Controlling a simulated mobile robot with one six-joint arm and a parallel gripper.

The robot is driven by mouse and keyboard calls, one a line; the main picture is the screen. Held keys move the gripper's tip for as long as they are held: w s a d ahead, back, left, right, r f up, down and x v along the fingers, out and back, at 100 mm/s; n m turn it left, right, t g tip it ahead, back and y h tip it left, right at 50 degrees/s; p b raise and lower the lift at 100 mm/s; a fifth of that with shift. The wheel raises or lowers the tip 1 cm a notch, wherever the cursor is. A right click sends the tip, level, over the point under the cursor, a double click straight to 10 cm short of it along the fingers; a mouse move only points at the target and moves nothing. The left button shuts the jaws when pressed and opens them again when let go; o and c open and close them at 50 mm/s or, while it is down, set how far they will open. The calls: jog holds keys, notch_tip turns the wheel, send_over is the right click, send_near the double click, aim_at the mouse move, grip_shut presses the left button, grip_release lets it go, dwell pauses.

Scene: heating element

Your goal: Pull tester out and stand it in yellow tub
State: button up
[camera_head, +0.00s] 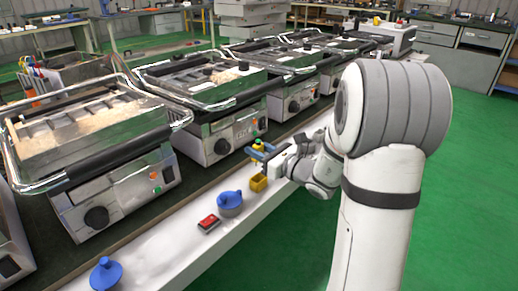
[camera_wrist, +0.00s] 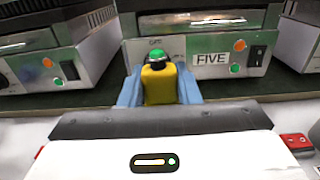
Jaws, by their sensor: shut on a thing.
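The tester has a yellow body and a green top with a dark band; it shows in the wrist view (camera_wrist: 158,82) and small in the head view (camera_head: 258,143). My gripper (camera_head: 262,154) is shut on it, with blue fingers on both sides of the yellow body in the wrist view (camera_wrist: 158,92). The tester's lower end is hidden behind my gripper housing in the wrist view. The small yellow tub (camera_head: 259,183) stands on the white ledge below my gripper in the head view. I do not make out the tub in the wrist view.
A press labelled FIVE (camera_wrist: 212,57) stands just beyond the tester. Several similar presses line the dark bench. On the white ledge (camera_head: 165,249) are a blue knobbed object (camera_head: 230,204), a red box (camera_head: 209,223) and another blue object (camera_head: 106,274). Ledge space between them is bare.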

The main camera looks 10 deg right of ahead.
aim_at(258, 174)
jog(key=shift+f+b, duration=1.35)
jog(key=shift+f, duration=0.65)
jog(key=shift+f+b, duration=2)
jog(key=shift+f, duration=0.4)
jog(key=o, duration=1)
jog(key=shift+o, duration=0.2)
jog(key=shift+s, duration=0.1)
jog(key=p+v, duration=0.2)
jog(key=v, duration=0.5)
jog(key=shift+s+d+p, duration=0.2)
jog(key=shift+s+p, duration=0.05)
jog(key=shift+p, duration=0.05)
jog(key=shift+r, duration=0.1)
